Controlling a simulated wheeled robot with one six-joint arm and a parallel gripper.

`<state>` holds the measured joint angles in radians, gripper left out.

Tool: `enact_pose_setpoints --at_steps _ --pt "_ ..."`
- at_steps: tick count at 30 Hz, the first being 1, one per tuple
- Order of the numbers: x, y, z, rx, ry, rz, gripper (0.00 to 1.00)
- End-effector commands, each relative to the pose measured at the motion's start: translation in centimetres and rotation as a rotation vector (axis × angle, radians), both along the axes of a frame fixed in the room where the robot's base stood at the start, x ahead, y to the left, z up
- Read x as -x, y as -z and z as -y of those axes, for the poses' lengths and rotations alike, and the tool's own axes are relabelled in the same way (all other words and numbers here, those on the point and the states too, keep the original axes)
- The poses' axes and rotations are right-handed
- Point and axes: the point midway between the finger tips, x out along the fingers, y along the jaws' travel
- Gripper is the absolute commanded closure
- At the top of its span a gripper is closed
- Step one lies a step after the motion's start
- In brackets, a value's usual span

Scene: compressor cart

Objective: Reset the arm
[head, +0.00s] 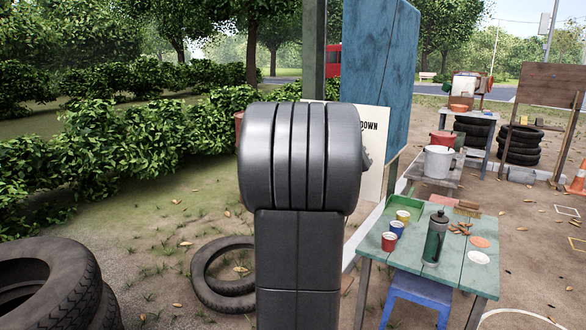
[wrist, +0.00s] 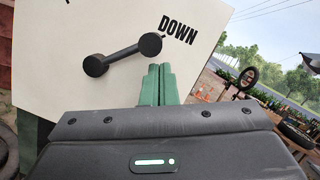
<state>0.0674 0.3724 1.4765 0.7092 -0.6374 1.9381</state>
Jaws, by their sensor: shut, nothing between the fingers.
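A white panel (wrist: 55,50) marked "DOWN" fills much of the wrist view. A black lever (wrist: 122,55) with a round knob at each end is mounted on it and lies tilted, its right knob higher and close to the word. My gripper (wrist: 160,70) shows as two green fingers pressed together, empty, just below the right knob in the picture. I cannot tell whether they touch it. In the head view only the panel's right part (head: 373,150) shows; my arm hides the rest, the lever and the gripper.
A blue board (head: 380,60) rises behind the panel. A green table (head: 400,252) with cans, a dark green bottle (head: 435,238) and a brush stands to the right. Tyres lie on the ground at left (head: 50,285) and by my arm (head: 225,275). Open dirt lies at far right.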

Motion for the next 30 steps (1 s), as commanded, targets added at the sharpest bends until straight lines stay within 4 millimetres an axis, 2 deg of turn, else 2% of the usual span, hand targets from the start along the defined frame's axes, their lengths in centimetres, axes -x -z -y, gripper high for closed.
enact_pose_setpoints --at_steps 4,19,30 --pt "0.0 -0.6 -0.1 0.000 -0.001 -0.001 1.00" --pt "0.0 -0.5 -0.1 0.000 0.000 0.000 1.00" --pt "0.1 1.7 0.1 0.000 -0.002 0.001 1.00"
